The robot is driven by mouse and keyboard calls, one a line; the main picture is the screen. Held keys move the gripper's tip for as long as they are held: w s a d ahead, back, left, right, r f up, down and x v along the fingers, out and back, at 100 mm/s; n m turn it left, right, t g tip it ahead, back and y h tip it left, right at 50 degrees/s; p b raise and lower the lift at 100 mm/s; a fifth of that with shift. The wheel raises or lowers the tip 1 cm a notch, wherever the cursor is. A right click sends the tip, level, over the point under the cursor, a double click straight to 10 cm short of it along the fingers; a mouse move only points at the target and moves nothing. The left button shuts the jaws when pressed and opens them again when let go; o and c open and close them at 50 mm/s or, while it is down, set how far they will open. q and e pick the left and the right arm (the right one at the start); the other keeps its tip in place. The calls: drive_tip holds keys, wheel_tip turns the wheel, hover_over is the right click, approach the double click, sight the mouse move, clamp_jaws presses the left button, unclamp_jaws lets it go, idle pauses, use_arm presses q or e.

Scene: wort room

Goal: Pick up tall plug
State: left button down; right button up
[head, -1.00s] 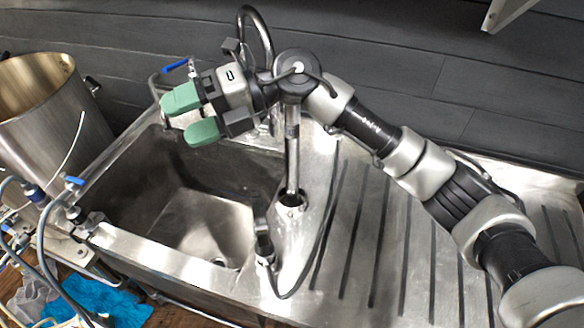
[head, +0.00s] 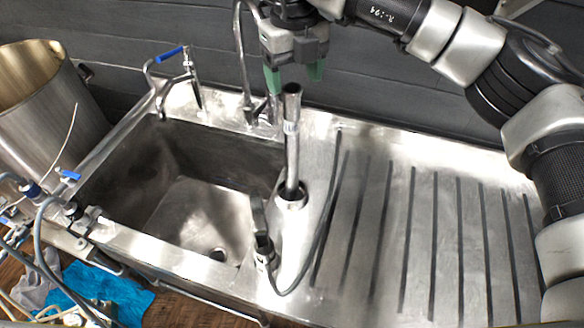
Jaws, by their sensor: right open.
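The tall plug (head: 292,145) is an upright metal tube standing in a round hole in the ledge between the sink basin and the drainboard. Its flared top reaches up to the level of my right gripper's fingertips in the picture. My right gripper (head: 294,76) points down with its green fingers apart, one to each side of the tube's top in the head view. It is open and empty. I cannot tell whether the top lies between the fingers or in front of them. My left gripper is not in view.
The steel sink basin (head: 150,190) lies left of the plug, the ridged drainboard (head: 430,240) right. A tap (head: 243,60) rises behind. A short black-handled fitting with a cable (head: 262,240) stands in front of the plug. A large steel pot (head: 45,110) is at far left.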

sight(292, 88)
drive_tip(key=f+p, duration=0.1)
drive_tip(key=f, duration=0.1)
drive_tip(key=f+p, duration=0.1)
drive_tip(key=f, duration=0.1)
drive_tip(key=shift+s+a+p, duration=0.15)
drive_tip(key=shift+a+p, duration=0.05)
drive_tip(key=shift+p, duration=0.1)
drive_tip(key=shift+f, duration=0.75)
clamp_jaws()
drive_tip(key=shift+r, duration=0.1)
